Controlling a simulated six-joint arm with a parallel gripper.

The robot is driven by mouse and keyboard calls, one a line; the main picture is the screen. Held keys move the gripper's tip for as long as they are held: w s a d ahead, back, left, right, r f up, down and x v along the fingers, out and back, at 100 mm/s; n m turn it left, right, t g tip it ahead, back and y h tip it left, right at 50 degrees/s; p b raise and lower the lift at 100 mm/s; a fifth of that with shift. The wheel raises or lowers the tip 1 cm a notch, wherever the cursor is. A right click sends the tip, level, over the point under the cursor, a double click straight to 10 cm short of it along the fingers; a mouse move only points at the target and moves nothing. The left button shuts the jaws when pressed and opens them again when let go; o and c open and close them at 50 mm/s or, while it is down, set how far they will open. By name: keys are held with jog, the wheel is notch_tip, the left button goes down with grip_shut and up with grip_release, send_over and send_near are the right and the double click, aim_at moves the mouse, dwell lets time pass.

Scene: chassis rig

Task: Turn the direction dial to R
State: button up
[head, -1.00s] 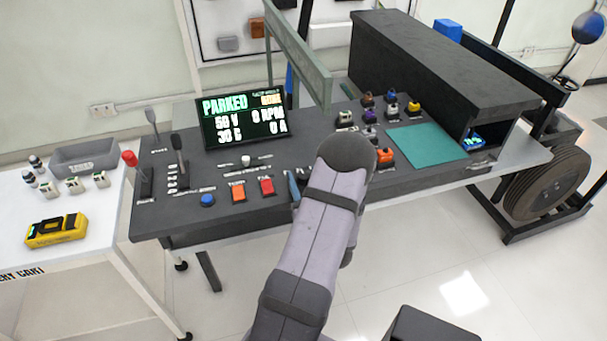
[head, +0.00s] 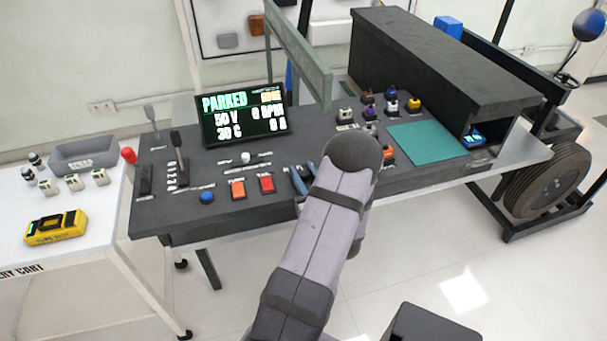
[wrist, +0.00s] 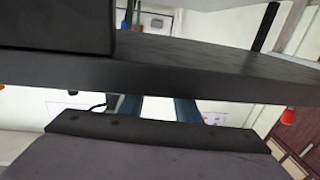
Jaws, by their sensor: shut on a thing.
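My gripper (head: 303,180) is at the front of the dark console (head: 220,170), right of the red button. Its two blue fingers stand a little apart around a small dark knob, which looks like the direction dial; the fingers and my arm hide most of it, and I cannot read its letters or its pointer. In the wrist view the blue fingers (wrist: 157,110) show beyond a dark bar, and what lies between their tips is hidden. The display (head: 245,115) on the console reads PARKED.
Left of the gripper are the red button (head: 267,184), orange button (head: 238,190), blue button (head: 207,197) and a white knob (head: 245,158). Levers (head: 179,160) stand at the left. A green mat (head: 428,143) and several coloured parts lie right of my arm.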

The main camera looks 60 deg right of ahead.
aim_at(307, 177)
jog(key=shift+n+t+y+b, duration=0.4)
jog(key=shift+n+t+y, duration=0.4)
jog(key=shift+n+y, duration=0.35)
jog(key=o, duration=1.1)
jog(key=b+v, duration=0.1)
jog(key=v, duration=0.4)
jog(key=shift+s+a, duration=0.1)
jog(key=shift+s, duration=0.25)
jog(key=shift+v, duration=0.8)
jog(key=shift+c, duration=0.3)
